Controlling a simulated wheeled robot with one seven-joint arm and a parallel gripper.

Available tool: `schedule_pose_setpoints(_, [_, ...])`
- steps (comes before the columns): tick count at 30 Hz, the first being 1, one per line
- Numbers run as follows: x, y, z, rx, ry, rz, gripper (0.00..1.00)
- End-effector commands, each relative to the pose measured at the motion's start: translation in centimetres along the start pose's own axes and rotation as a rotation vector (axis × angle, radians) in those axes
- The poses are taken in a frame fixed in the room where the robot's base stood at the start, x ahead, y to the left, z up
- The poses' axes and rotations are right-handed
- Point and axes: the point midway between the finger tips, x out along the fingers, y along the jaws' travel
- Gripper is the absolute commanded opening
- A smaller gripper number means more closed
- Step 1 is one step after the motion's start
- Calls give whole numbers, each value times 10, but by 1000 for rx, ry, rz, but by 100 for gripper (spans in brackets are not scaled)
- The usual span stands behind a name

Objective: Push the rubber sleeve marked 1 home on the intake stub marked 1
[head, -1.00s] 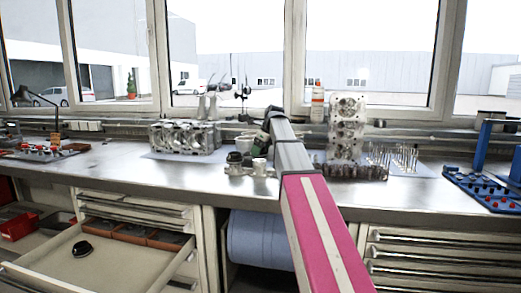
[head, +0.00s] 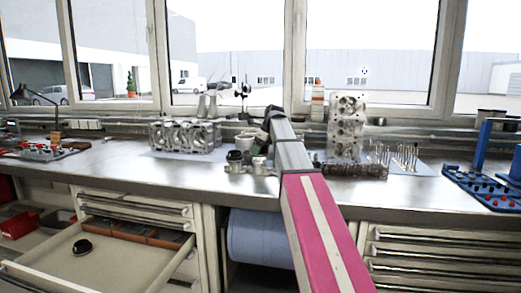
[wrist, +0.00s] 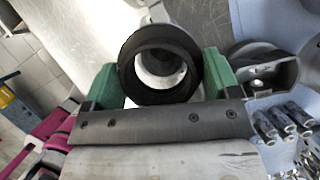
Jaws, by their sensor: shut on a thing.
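My gripper (wrist: 160,82) has green fingers that are shut on a black rubber sleeve (wrist: 128,62), one finger on each side of it. I look into the sleeve's round opening, and a pale rounded surface shows inside it. I cannot tell whether the sleeve touches a stub. In the head view the intake stubs (head: 260,165) stand on a small metal part on the bench, and the left one has a dark top. My gripper is mostly hidden there behind my arm, close to the stubs. No number mark is readable.
A cylinder block (head: 183,138) stands left on the bench (head: 110,170). An upright engine casting (head: 345,125), a dark shaft (head: 355,171) and several valves stand right. A blue rack (head: 485,185) is at far right. An open drawer (head: 50,268) holds a black ring (head: 82,247).

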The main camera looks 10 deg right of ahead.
Motion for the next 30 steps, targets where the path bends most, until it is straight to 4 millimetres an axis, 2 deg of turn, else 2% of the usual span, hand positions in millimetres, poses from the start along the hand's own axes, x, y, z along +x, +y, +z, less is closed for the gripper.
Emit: schedule_pose_setpoints(30, [8, 0, -4, 0, 0, 1, 58])
